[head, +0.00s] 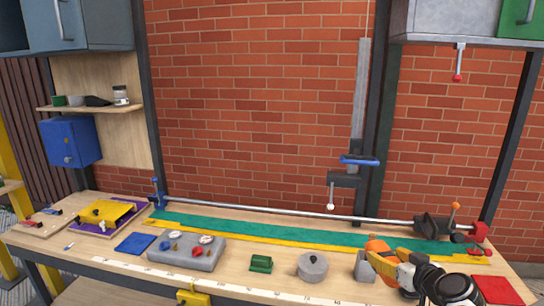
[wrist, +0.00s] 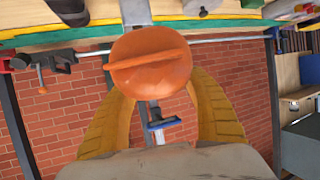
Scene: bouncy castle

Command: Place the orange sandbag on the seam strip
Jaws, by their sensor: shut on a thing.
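The orange sandbag (head: 377,246) is a rounded orange bag with a raised ridge across it, large in the middle of the wrist view (wrist: 150,72). My gripper (head: 382,258) has yellow fingers and is shut on the bag, one finger on each side. In the head view the bag appears above the right part of the bench, in front of the long strips. A long green strip (head: 290,231) runs along the bench, with a narrower yellow strip (head: 235,235) along its front edge. Which one is the seam strip I cannot tell. The bag and gripper hide part of both.
A metal rail (head: 290,209) with a clamp (head: 433,225) runs behind the strips. A grey lidded pot (head: 312,268), green block (head: 261,263) and grey control box (head: 186,252) stand in front. A red square (head: 497,290) lies at the right. The green strip's middle is clear.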

